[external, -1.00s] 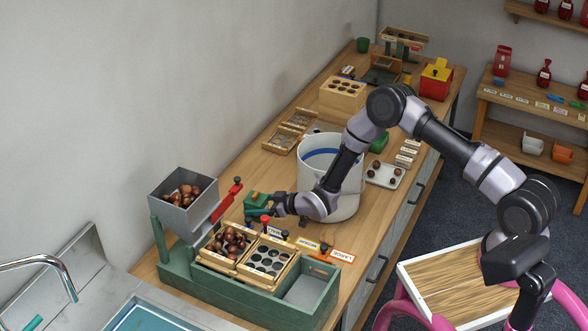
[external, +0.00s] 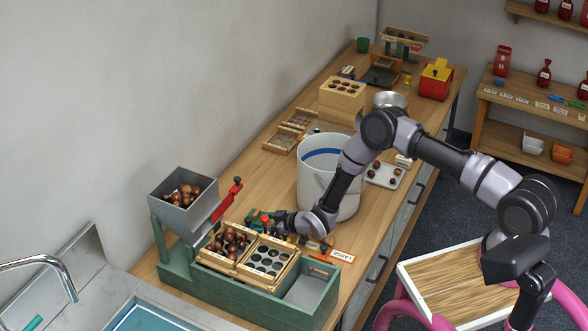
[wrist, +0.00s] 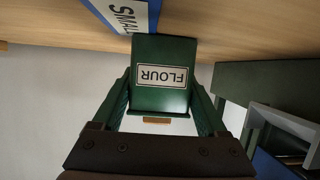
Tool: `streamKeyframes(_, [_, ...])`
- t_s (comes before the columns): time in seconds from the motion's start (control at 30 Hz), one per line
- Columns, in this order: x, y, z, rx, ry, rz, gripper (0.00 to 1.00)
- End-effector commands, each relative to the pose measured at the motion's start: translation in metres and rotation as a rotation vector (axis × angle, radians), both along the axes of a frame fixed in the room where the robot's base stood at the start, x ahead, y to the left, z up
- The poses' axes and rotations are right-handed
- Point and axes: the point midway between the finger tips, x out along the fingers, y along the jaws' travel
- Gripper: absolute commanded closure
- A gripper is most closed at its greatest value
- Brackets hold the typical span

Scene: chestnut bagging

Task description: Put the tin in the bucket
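A green tin labelled FLOUR (wrist: 175,100) sits between the two fingers of my gripper (wrist: 161,82) in the wrist view. The fingertips meet both its sides, so my gripper appears shut on it. In the external view the tin (external: 254,216) is small and partly hidden by my gripper (external: 268,219), behind the green crate. I cannot tell whether it touches the table. The white bucket (external: 314,178) stands upright on the table to the right of and behind my gripper. It is open at the top, with a blue band inside. My forearm passes in front of its right side.
The green crate (external: 235,285) holds a tray of chestnuts and a tray with round holes. A grey hopper (external: 176,205) of chestnuts stands at left. A LARGE card (external: 342,256) and a SMALL label (wrist: 124,12) lie nearby. A wooden block (external: 342,112) stands behind the bucket.

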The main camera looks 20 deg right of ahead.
Motion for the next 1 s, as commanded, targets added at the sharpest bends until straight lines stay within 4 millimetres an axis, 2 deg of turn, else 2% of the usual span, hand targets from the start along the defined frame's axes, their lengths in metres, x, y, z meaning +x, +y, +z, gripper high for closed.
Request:
streamKeyframes(0.03, [0.000, 0.000, 0.000, 0.000, 0.000, 0.000, 0.06])
streamKeyframes(0.07, [0.000, 0.000, 0.000, 0.000, 0.000, 0.000, 0.00])
streamKeyframes(0.33, [0.000, 0.000, 0.001, -0.001, -0.001, 0.000, 0.00])
streamKeyframes(0.43, [-0.004, -0.005, 0.004, 0.000, 0.001, 0.000, 0.00])
streamKeyframes(0.8, [-0.049, -0.054, 0.030, 0.000, 0.003, -0.001, 0.00])
streamKeyframes(1.0, [-0.064, -0.070, 0.039, 0.001, 0.001, 0.000, 0.00])
